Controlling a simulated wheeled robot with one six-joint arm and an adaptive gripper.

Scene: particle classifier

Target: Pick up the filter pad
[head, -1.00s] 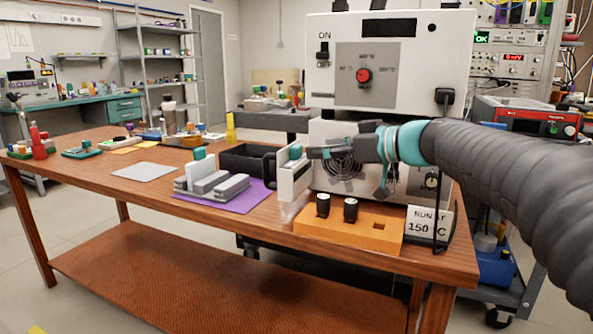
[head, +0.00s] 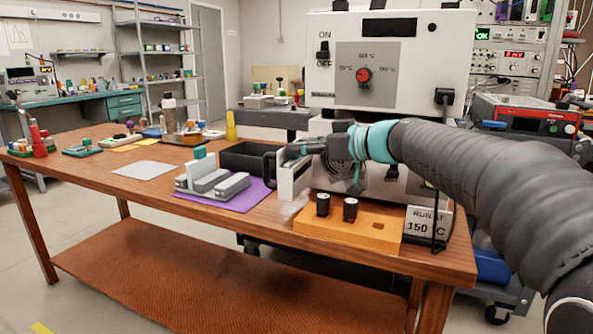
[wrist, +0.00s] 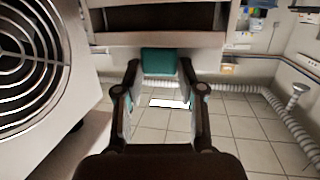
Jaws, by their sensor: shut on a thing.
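My gripper (wrist: 158,70) is shut on a teal block (wrist: 158,60), seen between the fingertips in the wrist view. In the head view my gripper (head: 285,156) is at the top of an upright white piece (head: 292,182) beside the fan housing, and hides the block there. I cannot tell for sure which part is the filter pad, or whether the block and the white piece are joined. A pale smudge (head: 293,209) shows just below the white piece. A similar teal block (head: 200,153) stands on a grey and white holder (head: 210,184).
The holder stands on a purple mat (head: 250,200). The fan housing (wrist: 40,60) is close on the left in the wrist view. An orange block (head: 350,233) with two black knobs stands in front.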

